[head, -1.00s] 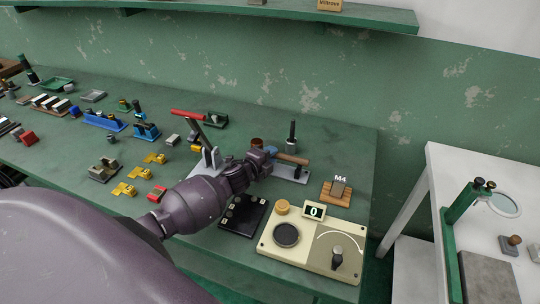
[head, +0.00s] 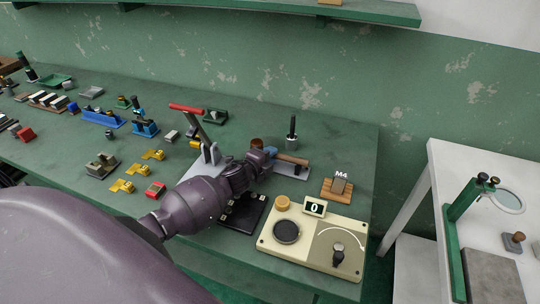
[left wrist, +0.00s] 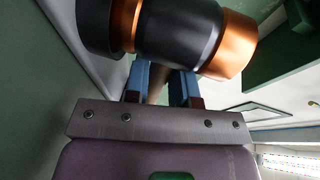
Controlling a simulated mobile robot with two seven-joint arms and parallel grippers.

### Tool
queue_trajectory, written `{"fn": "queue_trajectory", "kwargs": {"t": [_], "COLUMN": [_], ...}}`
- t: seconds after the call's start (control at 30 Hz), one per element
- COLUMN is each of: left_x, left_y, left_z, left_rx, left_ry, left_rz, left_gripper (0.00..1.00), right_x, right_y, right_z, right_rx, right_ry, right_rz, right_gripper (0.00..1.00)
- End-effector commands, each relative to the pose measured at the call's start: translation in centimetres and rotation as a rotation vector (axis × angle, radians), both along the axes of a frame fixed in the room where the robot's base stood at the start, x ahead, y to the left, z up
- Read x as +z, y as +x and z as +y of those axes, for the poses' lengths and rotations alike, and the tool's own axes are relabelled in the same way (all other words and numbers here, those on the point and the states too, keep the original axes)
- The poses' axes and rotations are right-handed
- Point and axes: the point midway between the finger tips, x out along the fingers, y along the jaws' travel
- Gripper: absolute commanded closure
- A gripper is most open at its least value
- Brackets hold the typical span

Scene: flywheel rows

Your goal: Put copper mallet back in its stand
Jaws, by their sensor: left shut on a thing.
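My left gripper (head: 271,152) is shut on the handle of the copper mallet. In the left wrist view the mallet's black and copper head (left wrist: 180,35) lies crosswise just above the blue fingers (left wrist: 158,85). In the head view the copper end (head: 257,144) shows left of the fingers, and the brown handle (head: 292,159) sticks out to the right. A grey plate with a black upright (head: 299,169) lies just below the handle. I cannot tell whether this is the stand or whether the handle touches it. My right gripper is not in view.
A red-handled lever (head: 187,108) rises left of my gripper. A cream control panel (head: 312,239) and a wooden block marked M4 (head: 337,189) are nearer and right. A grey cup with a black rod (head: 291,138) stands behind. Small parts crowd the bench's left.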

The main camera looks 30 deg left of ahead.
Motion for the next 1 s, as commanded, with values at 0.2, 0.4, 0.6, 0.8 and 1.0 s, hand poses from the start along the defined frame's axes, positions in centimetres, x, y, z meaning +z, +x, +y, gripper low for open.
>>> {"fn": "queue_trajectory", "kwargs": {"t": [0.2, 0.4, 0.6, 0.8, 1.0], "left_x": [-0.2, -0.1, -0.2, -0.3, -0.2], "left_y": [0.1, 0.1, 0.0, 0.0, -1.1], "left_z": [0.0, 0.0, 0.0, 0.0, 0.1], "left_rx": [0.0, 0.0, 0.0, 0.001, 0.001], "left_ry": [0.001, 0.001, 0.0, -0.001, 0.0], "left_rz": [-0.002, -0.002, -0.001, 0.002, 0.002], "left_gripper": [1.0, 0.67, 0.46, 0.46, 0.46], "right_x": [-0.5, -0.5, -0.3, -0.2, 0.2], "right_y": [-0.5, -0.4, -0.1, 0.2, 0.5], "right_z": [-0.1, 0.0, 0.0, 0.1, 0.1], "right_rx": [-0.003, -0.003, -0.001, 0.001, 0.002], "right_ry": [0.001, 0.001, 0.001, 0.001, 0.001], "right_rz": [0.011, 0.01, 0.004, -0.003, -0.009], "right_gripper": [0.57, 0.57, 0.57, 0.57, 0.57]}}
